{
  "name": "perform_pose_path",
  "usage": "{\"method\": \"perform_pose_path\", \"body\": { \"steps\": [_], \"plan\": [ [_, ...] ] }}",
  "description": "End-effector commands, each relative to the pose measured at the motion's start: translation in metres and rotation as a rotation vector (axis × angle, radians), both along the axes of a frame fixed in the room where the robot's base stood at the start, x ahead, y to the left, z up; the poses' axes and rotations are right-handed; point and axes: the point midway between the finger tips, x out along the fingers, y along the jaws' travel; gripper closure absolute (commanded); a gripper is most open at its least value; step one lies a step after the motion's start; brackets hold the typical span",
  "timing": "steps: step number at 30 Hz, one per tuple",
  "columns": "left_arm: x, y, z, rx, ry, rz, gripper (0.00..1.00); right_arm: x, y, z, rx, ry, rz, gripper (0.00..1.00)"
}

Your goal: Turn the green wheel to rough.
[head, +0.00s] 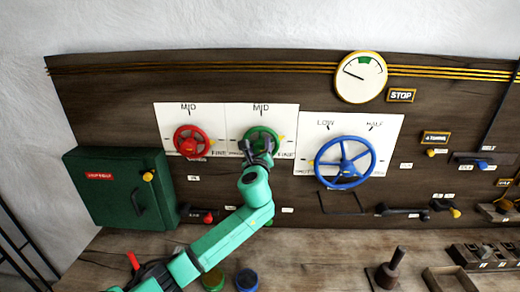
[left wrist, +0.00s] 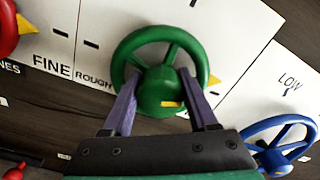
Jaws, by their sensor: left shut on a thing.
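The green wheel (head: 262,133) is mounted on a white plate (head: 288,113) marked MID at the top and FINE at the right. In the left wrist view the green wheel (left wrist: 160,50) shows close up, with ROUGH printed to its left. My left gripper (head: 259,150) is at the lower part of the wheel. In the left wrist view my left gripper (left wrist: 160,100) has one finger on each side of the hub and is shut on the wheel. My right gripper is not in view.
A red wheel (head: 177,140) is to the left and a larger blue wheel (head: 371,158) close to the right. A dark green box (head: 100,208) sticks out at the left. Levers (head: 400,210) run along the lower panel. The wooden bench (head: 320,245) is below.

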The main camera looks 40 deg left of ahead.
Motion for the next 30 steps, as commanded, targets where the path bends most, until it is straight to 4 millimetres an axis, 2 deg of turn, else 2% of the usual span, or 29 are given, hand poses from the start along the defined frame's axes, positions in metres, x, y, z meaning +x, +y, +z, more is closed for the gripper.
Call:
{"method": "perform_pose_path", "body": {
  "steps": [30],
  "plan": [
    [-0.001, 0.001, -0.004, -0.768, -0.587, -0.004, 0.96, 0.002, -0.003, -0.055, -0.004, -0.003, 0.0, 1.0]
  ]
}}
